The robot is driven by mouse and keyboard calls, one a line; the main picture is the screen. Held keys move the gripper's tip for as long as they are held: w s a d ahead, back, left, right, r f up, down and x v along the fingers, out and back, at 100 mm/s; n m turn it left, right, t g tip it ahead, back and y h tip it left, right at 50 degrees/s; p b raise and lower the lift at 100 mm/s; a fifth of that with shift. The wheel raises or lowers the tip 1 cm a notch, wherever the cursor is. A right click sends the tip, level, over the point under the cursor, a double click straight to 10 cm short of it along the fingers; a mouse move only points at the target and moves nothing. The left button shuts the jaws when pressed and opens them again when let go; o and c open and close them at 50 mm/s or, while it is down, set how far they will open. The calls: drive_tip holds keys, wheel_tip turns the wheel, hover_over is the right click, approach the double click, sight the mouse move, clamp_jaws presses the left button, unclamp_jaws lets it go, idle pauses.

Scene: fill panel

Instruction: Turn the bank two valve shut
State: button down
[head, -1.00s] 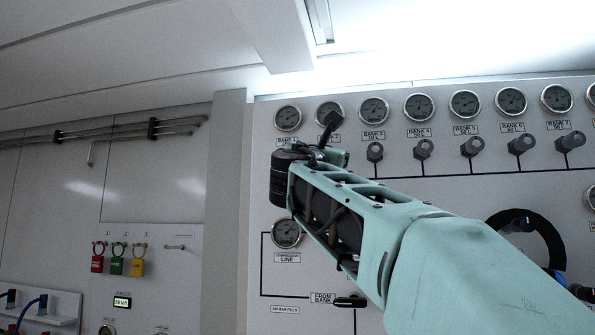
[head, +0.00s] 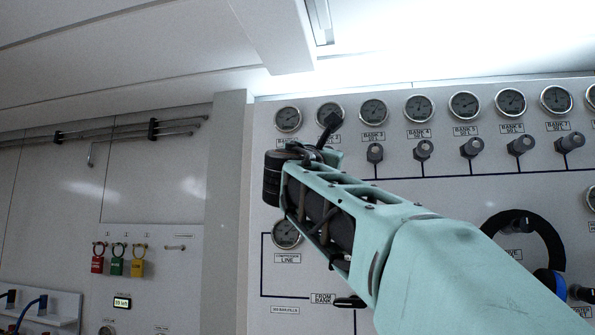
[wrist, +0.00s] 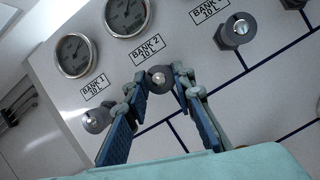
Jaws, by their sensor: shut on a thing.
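In the head view my gripper (head: 328,130) reaches up to the panel under the second gauge (head: 330,115). My wrist and arm hide the bank two knob there.
In the wrist view the bank 1 valve (wrist: 96,120) is close to the left finger, and the bank 3 valve (wrist: 238,29) is at upper right. In the head view more valves (head: 423,150) run right along the panel. Coloured padlocks (head: 118,260) hang on the left wall.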

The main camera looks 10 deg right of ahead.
drive_tip(key=shift+a+r+m+g+h+p, duration=0.1)
drive_tip(key=shift+m+g+h+p, duration=0.45)
drive_tip(key=shift+m, duration=1.25)
drive_tip(key=shift+a+m+g+h+p, duration=0.15)
drive_tip(key=shift+m+g+h, duration=0.55)
drive_tip(key=shift+m, duration=1.1)
drive_tip(key=shift+d+m, duration=0.1)
drive_tip(key=shift+m, duration=0.2)
drive_tip(key=c, duration=1.6)
unclamp_jaws()
drive_tip(key=v, duration=0.7)
drive_tip(key=shift+s, duration=0.15)
